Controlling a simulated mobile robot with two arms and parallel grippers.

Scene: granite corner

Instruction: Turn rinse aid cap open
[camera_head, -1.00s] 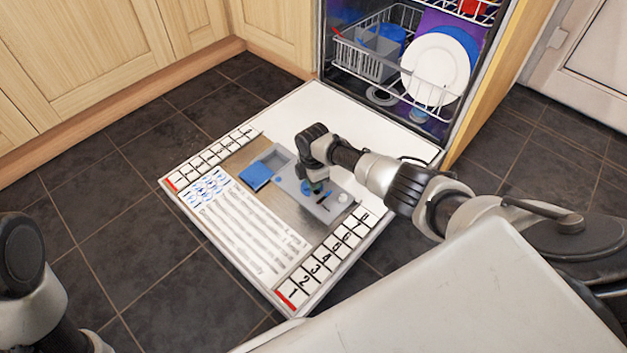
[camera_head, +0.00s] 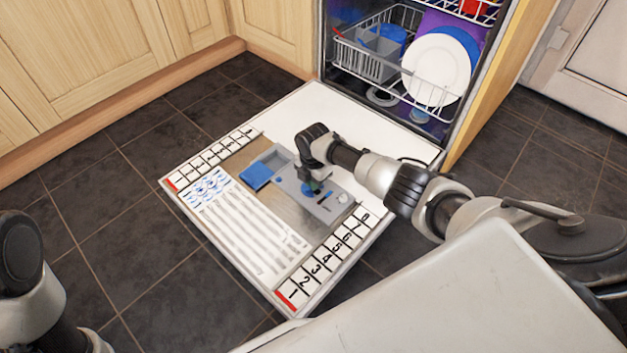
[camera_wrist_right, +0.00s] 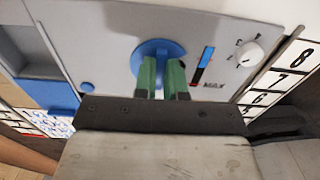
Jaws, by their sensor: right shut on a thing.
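The blue round rinse aid cap (camera_wrist_right: 152,50) is set in the grey dispenser panel (camera_wrist_right: 110,22) on the open dishwasher door. My right gripper (camera_wrist_right: 161,66) has its green fingers shut on the cap's middle, which they partly hide. In the head view my right gripper (camera_head: 314,185) points down at the dispenser, and the cap (camera_head: 309,191) shows only in part beneath it. My left arm shows at the lower left, but its gripper is out of view.
The open door (camera_head: 300,115) lies flat over dark floor tiles. A blue detergent lid (camera_head: 257,176) and a small white dial (camera_wrist_right: 249,54) flank the cap. The lower rack (camera_head: 375,60) holds plates (camera_head: 432,70) behind. Wooden cabinets (camera_head: 75,60) stand at left.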

